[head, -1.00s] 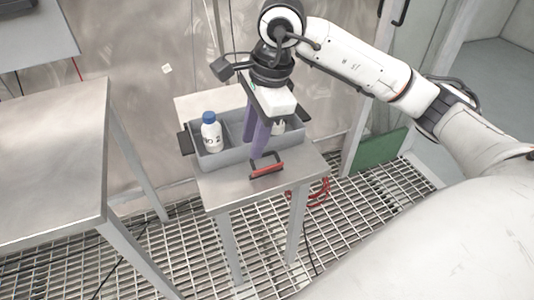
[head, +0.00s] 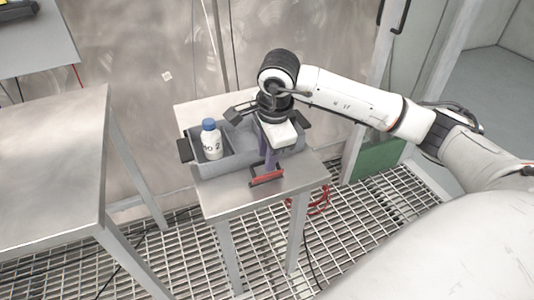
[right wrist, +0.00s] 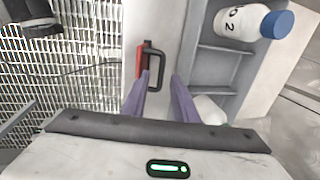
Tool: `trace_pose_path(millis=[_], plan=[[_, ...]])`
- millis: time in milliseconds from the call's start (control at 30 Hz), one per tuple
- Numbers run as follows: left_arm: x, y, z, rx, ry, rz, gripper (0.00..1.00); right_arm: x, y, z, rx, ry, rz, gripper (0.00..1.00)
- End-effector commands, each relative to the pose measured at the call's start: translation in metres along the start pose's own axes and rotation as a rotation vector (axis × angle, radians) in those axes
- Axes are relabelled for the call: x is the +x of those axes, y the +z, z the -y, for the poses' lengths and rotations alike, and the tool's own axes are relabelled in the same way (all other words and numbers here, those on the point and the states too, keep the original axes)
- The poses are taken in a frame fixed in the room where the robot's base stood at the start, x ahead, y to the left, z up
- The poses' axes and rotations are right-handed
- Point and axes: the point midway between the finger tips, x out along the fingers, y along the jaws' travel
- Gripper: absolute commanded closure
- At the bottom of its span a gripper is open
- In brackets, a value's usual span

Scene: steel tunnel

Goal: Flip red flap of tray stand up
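The red flap (head: 267,178), with a black handle frame, lies at the front edge of the steel tray stand (head: 225,197). In the right wrist view the red flap (right wrist: 140,62) and its black handle (right wrist: 156,67) are just beyond my fingers. My right gripper (head: 268,164) points down at the flap from behind, and its purple fingers partly cover the handle in the head view. In the right wrist view the gripper (right wrist: 161,82) is open with nothing between the fingers. One fingertip is close beside the handle; I cannot tell if it touches. My left gripper is not in view.
A grey compartment tray (head: 213,168) sits on the stand behind the flap. It holds a white bottle with a blue cap (head: 211,142) and, in the wrist view, another white item (right wrist: 210,110). A steel table (head: 55,150) stands to the left, above a grating floor.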

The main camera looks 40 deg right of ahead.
Motion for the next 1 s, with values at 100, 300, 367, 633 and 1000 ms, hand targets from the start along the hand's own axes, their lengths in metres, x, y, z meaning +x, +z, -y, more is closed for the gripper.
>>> trace_pose_path(millis=[100, 300, 367, 633, 1000], plan=[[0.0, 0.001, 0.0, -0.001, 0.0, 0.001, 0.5, 0.0, 0.0, 0.0, 0.0, 0.0, 0.001, 0.74], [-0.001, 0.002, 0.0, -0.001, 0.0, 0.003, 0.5, 0.0, 0.0, 0.0, 0.0, 0.0, 0.001, 0.94], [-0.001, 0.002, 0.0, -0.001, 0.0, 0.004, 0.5, 0.0, 0.0, 0.0, 0.0, 0.0, 0.001, 1.0], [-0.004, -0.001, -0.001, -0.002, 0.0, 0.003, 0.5, -0.001, 0.001, 0.004, 0.002, 0.032, 0.0, 1.0], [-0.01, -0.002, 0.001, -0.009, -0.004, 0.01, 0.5, 0.009, 0.002, 0.02, 0.002, 0.263, -0.004, 1.0]])
